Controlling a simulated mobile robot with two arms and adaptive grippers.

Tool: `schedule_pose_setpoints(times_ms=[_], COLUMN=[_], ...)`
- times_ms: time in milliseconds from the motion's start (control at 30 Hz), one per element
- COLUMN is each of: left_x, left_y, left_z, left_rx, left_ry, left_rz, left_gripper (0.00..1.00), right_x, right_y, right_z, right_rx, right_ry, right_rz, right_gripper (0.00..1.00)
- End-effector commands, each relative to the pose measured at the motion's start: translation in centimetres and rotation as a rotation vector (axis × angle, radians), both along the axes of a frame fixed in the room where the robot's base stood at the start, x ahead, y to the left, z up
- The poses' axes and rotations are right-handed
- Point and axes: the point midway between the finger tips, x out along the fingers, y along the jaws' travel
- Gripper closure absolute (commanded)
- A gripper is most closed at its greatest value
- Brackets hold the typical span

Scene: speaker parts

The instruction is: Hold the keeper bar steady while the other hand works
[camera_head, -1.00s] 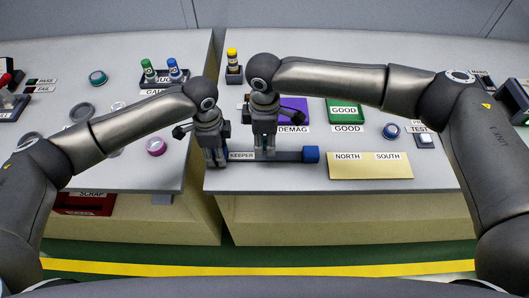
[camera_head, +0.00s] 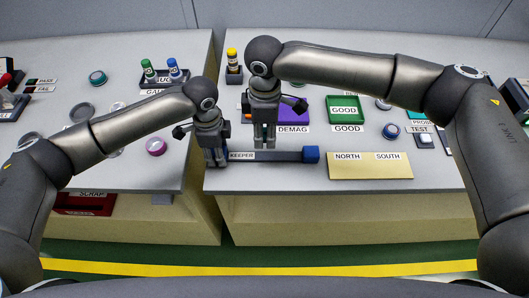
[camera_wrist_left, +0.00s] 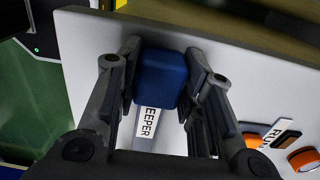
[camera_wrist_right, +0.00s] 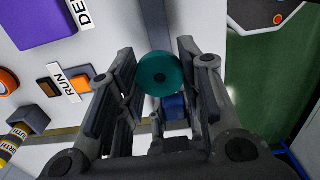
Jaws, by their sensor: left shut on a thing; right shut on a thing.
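The keeper bar (camera_head: 287,156) is a dark bar with a KEEPER label, lying along the front of the right table. Its right end is a blue block (camera_head: 311,154). My left gripper (camera_head: 216,160) is shut on the bar's left end, a blue block (camera_wrist_left: 160,78) seen between the fingers in the left wrist view. The disc is hidden in the head view.
A tan NORTH/SOUTH plate (camera_head: 370,172) lies right of the bar. A purple DEMAG block (camera_head: 294,113) and a green GOOD tray (camera_head: 344,103) stand behind. A gap separates the two tables, left of my left gripper.

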Motion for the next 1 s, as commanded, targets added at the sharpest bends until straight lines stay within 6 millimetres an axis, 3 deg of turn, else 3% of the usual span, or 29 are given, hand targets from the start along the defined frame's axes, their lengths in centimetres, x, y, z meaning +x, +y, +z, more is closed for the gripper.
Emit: schedule_pose_setpoints(times_ms=[33,200,567,767,1000], left_x=[0.0,0.0,0.0,0.1,0.1], left_y=[-0.1,0.0,0.0,-0.1,0.0], left_z=[0.0,0.0,0.3,3.0,8.2], left_rx=[-0.001,-0.001,-0.001,-0.002,-0.002], left_ry=[0.000,0.000,-0.001,-0.003,-0.003], left_rz=[-0.001,-0.001,0.000,-0.002,-0.001], left_gripper=[0.62,0.40,0.40,0.40,0.40], right_x=[0.0,0.0,0.0,0.0,0.0], right_y=[0.0,0.0,0.0,0.0,0.0], right_z=[0.0,0.0,0.0,0.0,0.0], right_rx=[0.001,0.001,0.001,0.001,0.001], right_ry=[-0.001,-0.001,0.000,0.000,0.000], right_rz=[0.000,0.000,0.000,0.000,0.000], right_gripper=[0.99,0.99,0.99,0.99,0.99])
